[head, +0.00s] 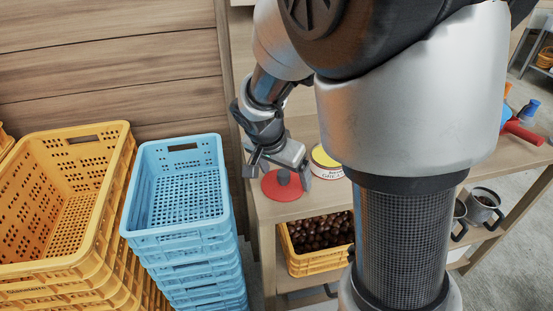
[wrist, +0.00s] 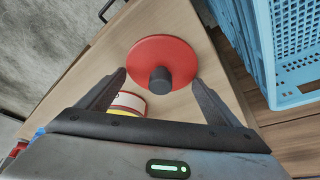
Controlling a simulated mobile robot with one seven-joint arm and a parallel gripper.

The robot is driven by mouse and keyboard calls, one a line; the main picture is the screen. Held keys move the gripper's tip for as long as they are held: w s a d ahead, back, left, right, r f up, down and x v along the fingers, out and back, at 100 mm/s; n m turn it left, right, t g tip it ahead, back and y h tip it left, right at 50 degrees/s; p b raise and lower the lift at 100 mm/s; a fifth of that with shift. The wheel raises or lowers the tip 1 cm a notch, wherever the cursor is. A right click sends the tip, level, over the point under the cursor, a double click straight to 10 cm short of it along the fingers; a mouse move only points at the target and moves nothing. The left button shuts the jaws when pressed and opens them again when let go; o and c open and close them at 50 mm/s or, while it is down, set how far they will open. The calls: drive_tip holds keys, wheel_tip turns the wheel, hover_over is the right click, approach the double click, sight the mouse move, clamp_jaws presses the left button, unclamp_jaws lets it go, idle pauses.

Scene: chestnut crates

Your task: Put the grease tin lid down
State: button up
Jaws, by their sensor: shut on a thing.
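The grease tin lid (head: 281,190) is a flat red disc with a dark grey knob, near the left end of the wooden table top. My gripper (head: 278,171) reaches down over it. In the wrist view, the lid (wrist: 177,56) spans the space between the fingertips (wrist: 160,80), which are shut on its rim, with the knob in the middle. The lid looks level and close to the wood; whether it touches cannot be told. The grease tin (head: 327,171), white-labelled with a yellow top, stands just right of it, partly hidden by my arm. The tin (wrist: 127,101) is partly behind a finger in the wrist view.
Stacked blue crates (head: 180,232) stand close left of the table, with yellow crates (head: 105,238) beyond. A yellow crate of chestnuts (head: 317,262) sits below the table top (head: 300,209). Grey mugs (head: 482,205) and a red-handled object (head: 523,131) are at right.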

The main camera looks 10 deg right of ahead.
drive_tip(key=shift+f+b, duration=0.25)
drive_tip(key=shift+b, duration=0.05)
drive_tip(key=o, duration=0.9)
drive_tip(key=shift+r, duration=0.1)
drive_tip(key=shift+o, duration=0.2)
drive_tip(key=shift+r, duration=0.1)
drive_tip(key=shift+r+p, duration=0.25)
drive_tip(key=shift+p, duration=0.2)
drive_tip(key=p+v, duration=0.2)
drive_tip(key=v, duration=0.9)
drive_tip(key=s+d+r+n+t+y, duration=0.1)
drive_tip(key=s+r+n, duration=0.2)
drive_tip(key=s, duration=0.4)
drive_tip(key=s+d+r+n+t+y, duration=0.1)
drive_tip(key=s+r+n+y, duration=0.1)
drive_tip(key=s+r+n, duration=0.2)
drive_tip(key=s+n, duration=0.2)
drive_tip(key=s, duration=0.2)
drive_tip(key=shift+s+d, duration=0.3)
drive_tip(key=shift+d, duration=0.1)
drive_tip(key=shift+r, duration=0.1)
